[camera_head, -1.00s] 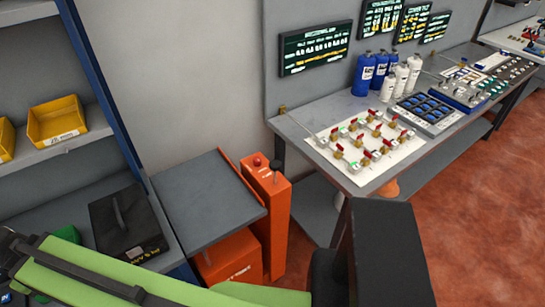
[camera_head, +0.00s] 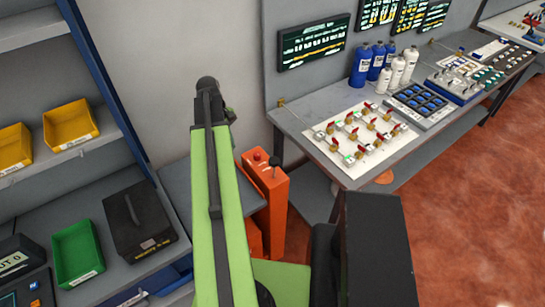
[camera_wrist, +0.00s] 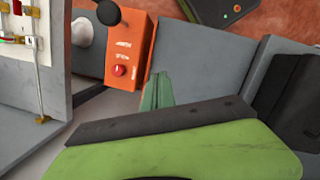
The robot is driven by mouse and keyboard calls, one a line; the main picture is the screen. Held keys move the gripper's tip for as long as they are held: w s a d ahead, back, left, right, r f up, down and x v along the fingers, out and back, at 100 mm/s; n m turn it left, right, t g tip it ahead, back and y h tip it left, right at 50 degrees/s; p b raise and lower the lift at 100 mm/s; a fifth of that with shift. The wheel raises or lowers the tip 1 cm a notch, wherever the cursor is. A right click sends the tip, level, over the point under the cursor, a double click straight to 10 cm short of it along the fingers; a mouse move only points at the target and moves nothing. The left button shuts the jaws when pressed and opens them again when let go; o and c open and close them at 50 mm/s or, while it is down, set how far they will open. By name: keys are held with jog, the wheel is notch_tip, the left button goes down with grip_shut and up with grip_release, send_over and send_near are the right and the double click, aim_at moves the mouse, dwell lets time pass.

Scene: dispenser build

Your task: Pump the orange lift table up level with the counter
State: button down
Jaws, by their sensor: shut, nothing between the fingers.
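The lift table shows an orange post (camera_head: 276,190) with a red button (camera_head: 257,156) and a black knob (camera_head: 273,165) on top. Its grey platform (camera_head: 178,190) is partly hidden behind my green arm in the head view. The wrist view shows the post (camera_wrist: 125,50), its red button (camera_wrist: 119,71) and black knob (camera_wrist: 107,12), with the grey platform (camera_wrist: 205,70) to the right. My gripper (camera_wrist: 158,92) is shut and empty, its green fingers appearing beside the post, over the platform; contact cannot be told. The counter (camera_head: 298,128) stands right of the post.
The counter carries a valve board (camera_head: 350,160), bottles (camera_head: 385,62) and switch panels. Left, a shelf holds yellow bins (camera_head: 70,125), a green bin (camera_head: 78,252) and a black case (camera_head: 140,222). Red floor (camera_head: 460,220) lies open at right.

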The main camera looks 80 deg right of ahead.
send_near(273, 159)
jog(key=shift+w+d+r+m+y+p, duration=0.1)
jog(key=shift+d+r+m+y+p, duration=0.2)
jog(key=shift+d+m+y+p, duration=0.15)
jog(key=shift+f, duration=0.1)
jog(key=b+x, duration=0.6)
jog(key=b, duration=0.1)
jog(key=shift+f, duration=0.35)
